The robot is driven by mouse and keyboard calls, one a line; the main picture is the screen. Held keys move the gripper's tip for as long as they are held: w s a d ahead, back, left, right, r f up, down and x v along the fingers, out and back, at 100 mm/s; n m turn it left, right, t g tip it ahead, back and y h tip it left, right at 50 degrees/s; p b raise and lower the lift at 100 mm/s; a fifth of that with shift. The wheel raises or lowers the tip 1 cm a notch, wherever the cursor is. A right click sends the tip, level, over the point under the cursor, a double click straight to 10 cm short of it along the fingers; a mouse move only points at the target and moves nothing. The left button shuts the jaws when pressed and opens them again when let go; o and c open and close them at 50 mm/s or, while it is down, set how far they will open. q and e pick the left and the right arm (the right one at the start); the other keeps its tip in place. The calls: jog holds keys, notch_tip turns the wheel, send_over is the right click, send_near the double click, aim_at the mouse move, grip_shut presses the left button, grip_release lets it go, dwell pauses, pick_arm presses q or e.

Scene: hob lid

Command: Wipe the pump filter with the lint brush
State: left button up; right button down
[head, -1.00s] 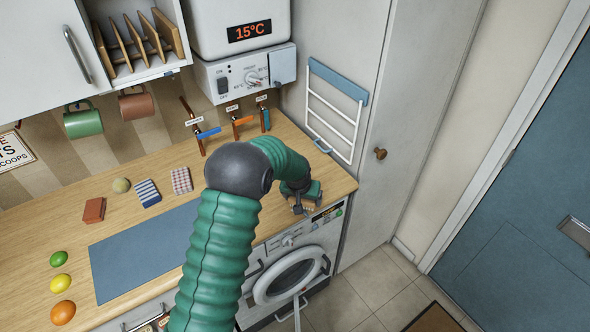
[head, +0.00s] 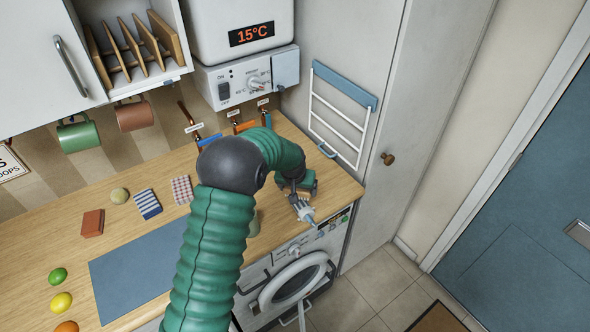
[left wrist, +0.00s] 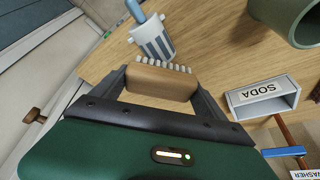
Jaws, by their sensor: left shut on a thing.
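My left gripper (head: 301,187) is over the right end of the worktop, shut on the lint brush. In the left wrist view the brush (left wrist: 158,86) is a wooden block held between the two fingers, with a row of pale bristles facing away from my palm. The pump filter (left wrist: 155,41) is a light grey, slotted cup with a blue handle, close in front of the bristles; I cannot tell whether they touch. In the head view the filter (head: 304,211) is at the worktop's front edge, just below the gripper. My right gripper is not in view.
The washing machine's round door (head: 293,283) hangs open below. A box marked SODA (left wrist: 264,99) and a green cylindrical vessel (left wrist: 298,22) are near the gripper. A towel rail (head: 340,115) is on the right wall. A blue mat (head: 137,268) lies left of my arm.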

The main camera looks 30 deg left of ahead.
pick_arm(q)
jog(key=p+v, duration=0.1)
jog(key=v, duration=0.1)
jog(key=w+p+v, duration=0.1)
jog(key=v, duration=0.2)
jog(key=shift+r, duration=0.2)
jog(key=shift+w+a+r+p, duration=0.1)
jog(key=shift+w+r+p, duration=0.05)
jog(key=shift+r+p, duration=0.25)
jog(key=shift+w+a+r+p, duration=0.1)
jog(key=shift+w+r+p, duration=0.05)
jog(key=shift+r+p, duration=0.25)
jog(key=shift+s+a+r, duration=0.1)
jog(key=shift+r, duration=0.1)
jog(key=shift+d, duration=0.2)
